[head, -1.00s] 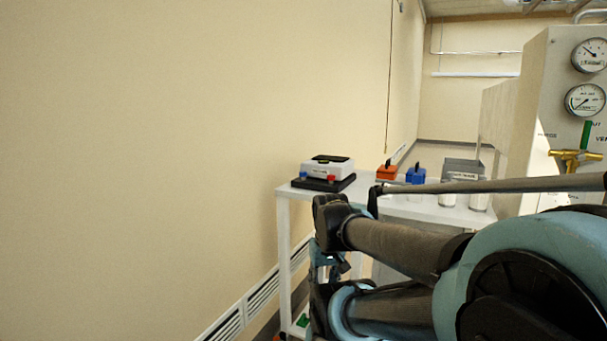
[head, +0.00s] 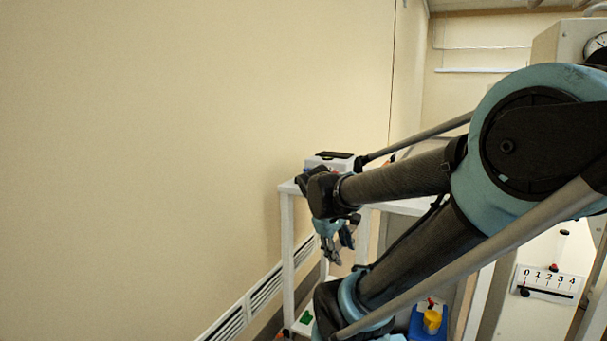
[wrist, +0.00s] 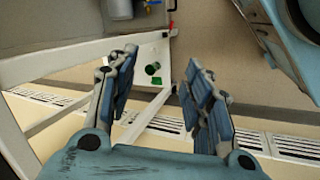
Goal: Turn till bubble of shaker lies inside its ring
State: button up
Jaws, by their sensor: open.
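What looks like the shaker, a white-topped box (head: 332,161), stands on the left end of the white table (head: 287,189). My arm hides much of it in the head view, and its bubble and ring cannot be made out. My gripper (head: 340,243) is below and in front of the box, beside the table's legs, fingers pointing down. In the wrist view my gripper (wrist: 160,72) has its fingers wide apart with nothing between them. The box cannot be made out in the wrist view.
A grey cylinder (wrist: 119,8) is at the top of the wrist view. A scale panel (head: 548,284) and a yellow container (head: 432,320) are at the lower right. The wall is at the left.

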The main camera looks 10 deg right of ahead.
jog(key=w+a+r+n+t+h, duration=0.25)
jog(key=w+r+n, duration=0.2)
jog(key=w, duration=0.35)
jog(key=w+a+r+n+t+h, duration=0.1)
jog(key=w+r+n+h, duration=0.3)
jog(key=w, duration=0.4)
jog(key=w+a+r+n+t+h, duration=0.25)
jog(key=w+a+n, duration=0.25)
jog(key=a, duration=0.3)
jog(key=w+a+r+n+t+h, duration=0.1)
jog(key=w+a+r+n+t, duration=0.3)
jog(key=a, duration=0.3)
jog(key=shift+n+g, duration=0.5)
jog(key=shift+n, duration=0.05)
jog(key=x, duration=1.7)
jog(key=shift+w+f, duration=0.25)
jog(key=shift+w, duration=0.35)
jog(key=shift+a, duration=0.1)
jog(key=c, duration=1.1)
